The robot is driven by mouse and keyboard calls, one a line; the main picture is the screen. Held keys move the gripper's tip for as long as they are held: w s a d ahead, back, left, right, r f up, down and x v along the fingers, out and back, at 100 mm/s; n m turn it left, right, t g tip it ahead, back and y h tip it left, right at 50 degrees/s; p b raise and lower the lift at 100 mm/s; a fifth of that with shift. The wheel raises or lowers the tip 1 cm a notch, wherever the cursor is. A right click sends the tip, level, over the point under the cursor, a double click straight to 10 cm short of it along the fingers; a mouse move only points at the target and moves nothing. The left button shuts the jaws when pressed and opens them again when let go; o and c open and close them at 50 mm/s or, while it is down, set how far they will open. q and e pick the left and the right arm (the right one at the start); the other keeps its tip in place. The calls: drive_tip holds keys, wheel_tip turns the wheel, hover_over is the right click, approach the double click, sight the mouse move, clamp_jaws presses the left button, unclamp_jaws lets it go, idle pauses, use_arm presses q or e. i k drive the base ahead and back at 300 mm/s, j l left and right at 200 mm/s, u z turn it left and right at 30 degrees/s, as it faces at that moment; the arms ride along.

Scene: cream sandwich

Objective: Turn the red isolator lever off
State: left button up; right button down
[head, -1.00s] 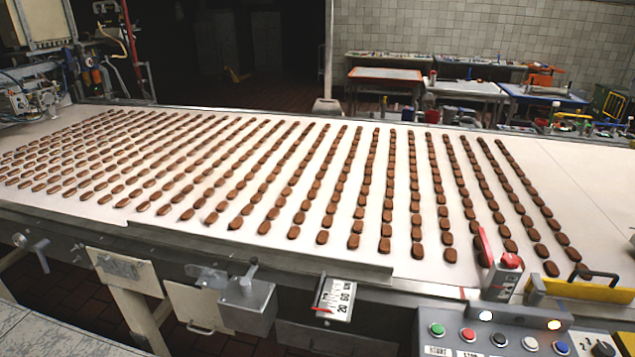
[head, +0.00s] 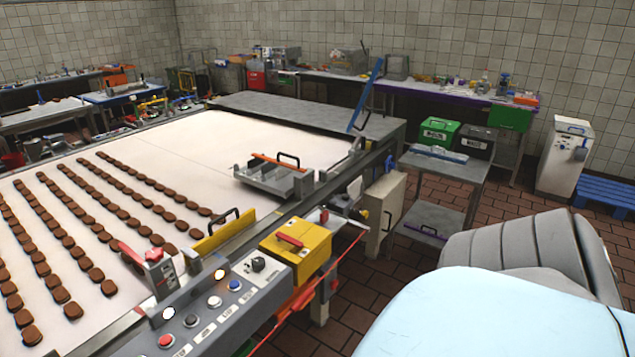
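Two red levers show in the head view, and I cannot tell from the picture which one is the isolator. One red lever (head: 289,240) lies nearly flat on top of a yellow box (head: 306,255) at the right end of the control panel. The other red lever (head: 131,255) slants up to the left from a small grey box with a red top (head: 162,275) at the belt's near edge. Neither of my grippers is in view.
The grey control panel (head: 205,313) carries several coloured buttons and a dark knob. Rows of brown biscuits (head: 75,240) lie on the white belt (head: 215,150). A yellow guard (head: 222,234) with a black handle stands behind the panel.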

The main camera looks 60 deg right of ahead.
sight(280, 236)
drive_tip(key=z, duration=1.6)
